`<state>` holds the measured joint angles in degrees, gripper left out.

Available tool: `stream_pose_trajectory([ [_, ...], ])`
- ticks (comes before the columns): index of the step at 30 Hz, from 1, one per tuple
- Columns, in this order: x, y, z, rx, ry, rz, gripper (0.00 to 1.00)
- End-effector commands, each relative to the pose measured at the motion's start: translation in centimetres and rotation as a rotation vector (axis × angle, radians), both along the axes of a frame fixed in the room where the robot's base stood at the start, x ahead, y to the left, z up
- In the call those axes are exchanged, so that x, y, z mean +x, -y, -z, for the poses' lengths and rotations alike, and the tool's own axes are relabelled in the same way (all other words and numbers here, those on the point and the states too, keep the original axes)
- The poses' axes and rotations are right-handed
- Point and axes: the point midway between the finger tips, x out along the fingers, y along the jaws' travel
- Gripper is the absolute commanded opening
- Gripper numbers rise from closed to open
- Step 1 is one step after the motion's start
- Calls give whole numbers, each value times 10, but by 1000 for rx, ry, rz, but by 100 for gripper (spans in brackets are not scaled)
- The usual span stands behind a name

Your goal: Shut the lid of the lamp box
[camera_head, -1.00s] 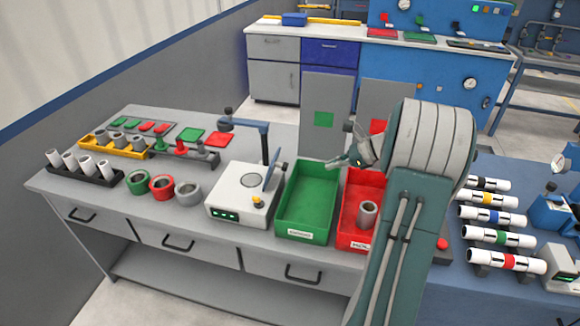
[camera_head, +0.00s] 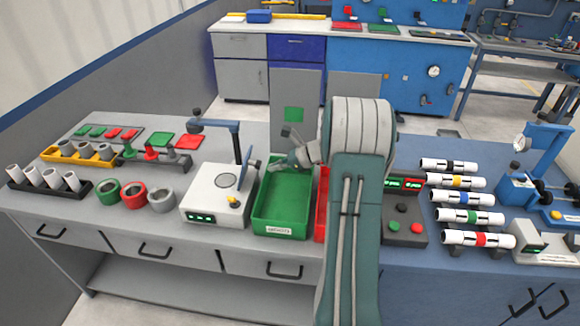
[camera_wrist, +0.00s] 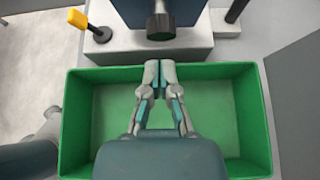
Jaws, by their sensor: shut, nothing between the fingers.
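The lamp box (camera_head: 205,205) is a white box with a lit green display and a yellow lever on the bench. Its lid looks like the blue-grey plate (camera_head: 245,169) standing steeply at the box's right side, so open. In the wrist view the lid (camera_wrist: 125,10) is at the top, with a black knob facing me. My gripper (camera_head: 279,164) is over the green bin, right of the lamp box. In the wrist view its fingertips (camera_wrist: 160,70) are together and empty, pointing toward the lid and apart from it.
The green bin (camera_head: 280,231) below my gripper is empty. A red bin (camera_head: 319,228) is mostly hidden behind my arm. A button panel (camera_head: 405,215) is right of my arm.

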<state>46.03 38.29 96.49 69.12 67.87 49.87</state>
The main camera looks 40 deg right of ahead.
Motion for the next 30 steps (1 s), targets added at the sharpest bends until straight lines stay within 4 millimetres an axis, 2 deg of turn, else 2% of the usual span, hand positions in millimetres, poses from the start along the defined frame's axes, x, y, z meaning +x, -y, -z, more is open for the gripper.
stream_pose_trajectory([
  [6,11,-11,-4,1,-1,0,0],
  [30,13,-12,-11,-49,-54,0,0],
])
